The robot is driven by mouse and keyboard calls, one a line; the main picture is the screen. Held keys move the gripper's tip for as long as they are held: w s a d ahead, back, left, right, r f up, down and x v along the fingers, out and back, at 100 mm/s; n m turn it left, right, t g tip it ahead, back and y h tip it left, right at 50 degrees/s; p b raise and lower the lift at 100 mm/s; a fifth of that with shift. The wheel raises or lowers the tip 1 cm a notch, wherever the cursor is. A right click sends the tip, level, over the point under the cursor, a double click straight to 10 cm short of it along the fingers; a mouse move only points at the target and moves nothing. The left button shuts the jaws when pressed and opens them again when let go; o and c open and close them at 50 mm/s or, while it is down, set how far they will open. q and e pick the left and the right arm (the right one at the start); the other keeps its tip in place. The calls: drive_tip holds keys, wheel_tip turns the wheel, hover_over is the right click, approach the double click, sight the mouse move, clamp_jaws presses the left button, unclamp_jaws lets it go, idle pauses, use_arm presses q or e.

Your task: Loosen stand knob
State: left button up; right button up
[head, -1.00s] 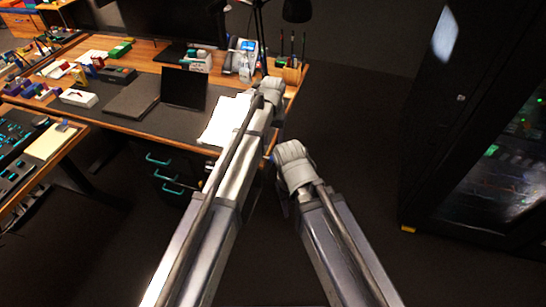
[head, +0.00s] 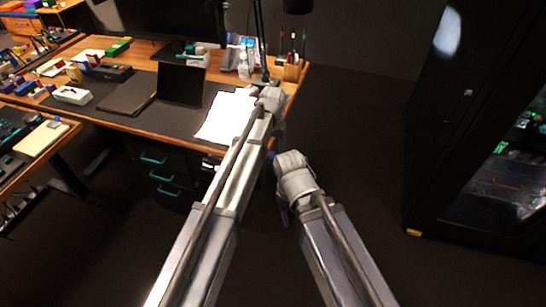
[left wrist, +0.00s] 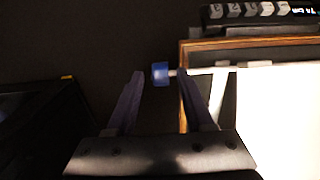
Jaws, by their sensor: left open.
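The blue stand knob (left wrist: 160,73) shows in the left wrist view, on the end of a thin pale rod (left wrist: 205,70) that runs to the right. My left gripper (left wrist: 160,80) is open; the knob appears in the gap between its fingertips, nearer the right finger. I cannot tell whether it is at fingertip depth, and I see no clear grip on it. In the head view a small blue spot, likely the knob (head: 272,154), shows by the desk's front right corner, and the left wrist hides much around it. My right arm's wrist shows beside it, its jaws unclear (head: 283,207).
The wooden desk (head: 120,122) carries white paper (head: 227,116), a dark laptop-like panel (head: 181,85), a pen holder (head: 292,68) and a lamp. Drawers (head: 165,178) sit under it. A black cabinet (head: 440,150) stands at the right. Dark floor between is clear.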

use_arm(q)
drive_tip(key=shift+f, duration=0.15)
clamp_jaws()
idle(0.4)
